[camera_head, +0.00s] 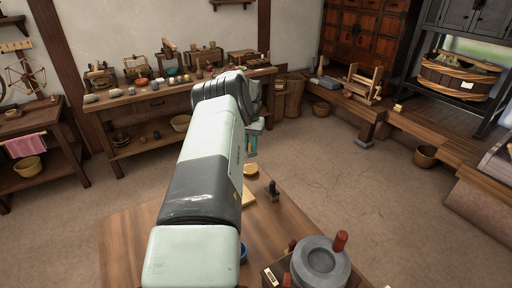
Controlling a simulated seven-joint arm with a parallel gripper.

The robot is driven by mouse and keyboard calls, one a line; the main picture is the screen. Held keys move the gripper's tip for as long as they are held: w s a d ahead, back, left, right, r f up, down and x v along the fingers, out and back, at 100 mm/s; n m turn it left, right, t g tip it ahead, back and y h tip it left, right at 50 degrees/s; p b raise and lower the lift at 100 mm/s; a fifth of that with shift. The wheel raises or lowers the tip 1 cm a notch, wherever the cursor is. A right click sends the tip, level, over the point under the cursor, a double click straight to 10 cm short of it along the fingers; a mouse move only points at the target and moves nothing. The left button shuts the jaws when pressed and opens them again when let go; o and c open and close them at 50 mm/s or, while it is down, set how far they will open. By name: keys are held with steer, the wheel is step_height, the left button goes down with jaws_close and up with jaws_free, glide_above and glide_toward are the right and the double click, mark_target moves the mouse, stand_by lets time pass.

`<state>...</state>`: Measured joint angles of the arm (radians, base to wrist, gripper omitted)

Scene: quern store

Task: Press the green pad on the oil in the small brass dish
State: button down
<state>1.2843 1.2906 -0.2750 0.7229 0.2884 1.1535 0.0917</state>
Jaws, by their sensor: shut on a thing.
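My gripper (252,148) shows just past the right side of my arm, above the far part of the wooden table. It is shut on a small green thing, which looks like the green pad (251,143); my arm hides part of both. A small round yellow-brass dish (250,169) sits on the table below the gripper. The gripper appears above it and apart from it. The oil in the dish is too small to make out.
A dark stamp-like object (272,191) stands right of the dish. A grey stone quern (320,266) with a red handle is at the near right. A blue-rimmed bowl (243,251) is partly hidden by my arm. The table (130,225) is bare at left.

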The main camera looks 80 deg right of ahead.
mark_target(250, 156)
steer(key=shift+w+f, duration=0.2)
steer(key=shift+f, duration=2.8)
steer(key=shift+f, duration=0.6)
steer(key=shift+r, duration=3.55)
